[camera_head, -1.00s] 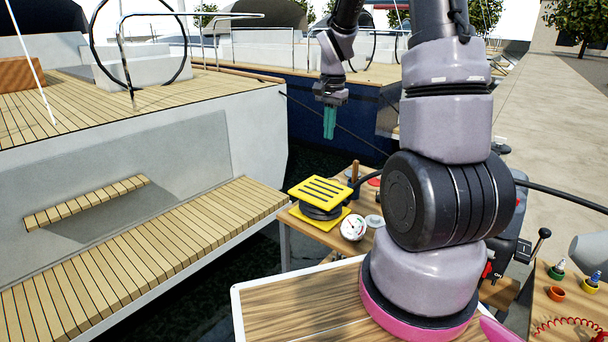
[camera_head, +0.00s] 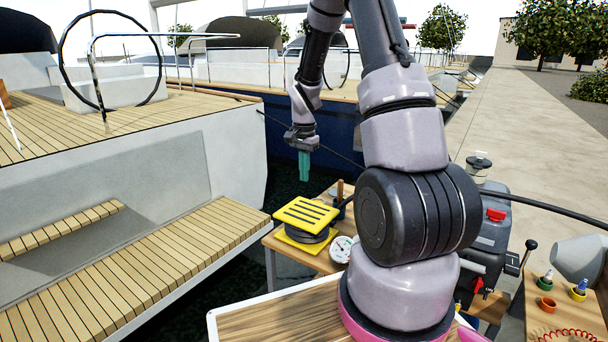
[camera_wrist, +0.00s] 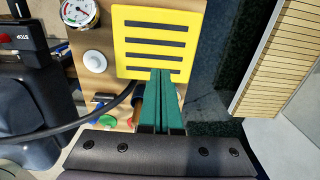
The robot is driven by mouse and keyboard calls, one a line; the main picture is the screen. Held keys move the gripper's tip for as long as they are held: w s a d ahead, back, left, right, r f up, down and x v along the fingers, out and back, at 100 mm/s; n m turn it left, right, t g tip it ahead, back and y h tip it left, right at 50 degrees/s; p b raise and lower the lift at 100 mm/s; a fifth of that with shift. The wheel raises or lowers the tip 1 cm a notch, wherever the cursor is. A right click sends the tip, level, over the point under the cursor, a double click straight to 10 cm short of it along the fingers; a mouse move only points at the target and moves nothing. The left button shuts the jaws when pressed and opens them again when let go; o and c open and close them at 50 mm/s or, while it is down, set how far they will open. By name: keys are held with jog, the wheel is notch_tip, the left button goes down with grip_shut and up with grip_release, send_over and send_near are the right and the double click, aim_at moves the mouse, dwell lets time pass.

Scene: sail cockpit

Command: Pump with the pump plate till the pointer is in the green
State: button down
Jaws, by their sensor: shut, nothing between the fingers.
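The yellow pump plate (camera_head: 307,213) with dark slots sits on black bellows over a yellow base, on a small wooden table (camera_head: 328,262). It also shows in the wrist view (camera_wrist: 150,42). The round white gauge (camera_head: 341,248) stands beside it; in the wrist view the gauge (camera_wrist: 80,12) shows a pointer and a coloured scale, but the reading is too small to tell. My gripper (camera_head: 304,166) is shut and empty, its green fingers pointing down above the plate. In the wrist view my gripper (camera_wrist: 161,78) overlaps the plate's near edge; contact is not visible.
A white knob (camera_wrist: 95,61) and a black hose (camera_wrist: 70,133) lie close to the plate. A motor with a red stop switch (camera_wrist: 18,38) is at the left in the wrist view. The boat's slatted bench (camera_head: 150,265) stands left of the table.

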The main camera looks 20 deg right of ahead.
aim_at(305, 211)
notch_tip(305, 211, down, 11)
jog(key=shift+r, duration=0.2)
dwell(0.3)
notch_tip(305, 211, down, 5)
jog(key=shift+s, duration=0.1)
jog(key=shift+s+f, duration=0.1)
jog(key=shift+f, duration=0.25)
jog(key=shift+r, duration=0.35)
notch_tip(305, 211, up, 14)
jog(key=shift+w+f, duration=0.15)
jog(key=shift+w, duration=0.05)
